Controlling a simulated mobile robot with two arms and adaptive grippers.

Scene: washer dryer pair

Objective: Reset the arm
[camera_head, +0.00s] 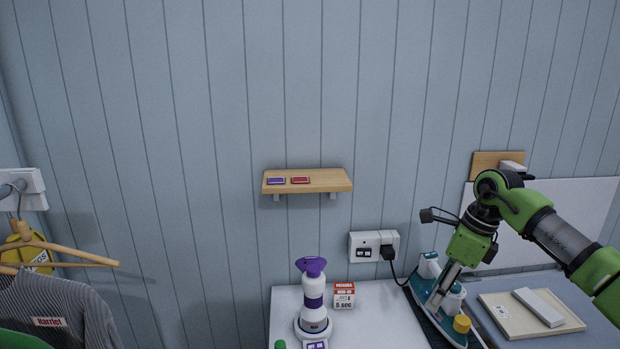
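My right gripper (439,297) hangs from my green and black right arm, which comes in from the right edge. It points down and to the left over the clothes iron (429,265) and its dark stand at the right end of the white worktop (375,320). I cannot tell whether its fingers touch anything or are open or shut. My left gripper is not in view.
A white and purple bottle (313,297) and a small red and white box (344,295) stand on the worktop. A wooden shelf (325,181) holds two small flat items. A socket (362,246) has a plugged cord. A striped shirt (62,305) hangs left.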

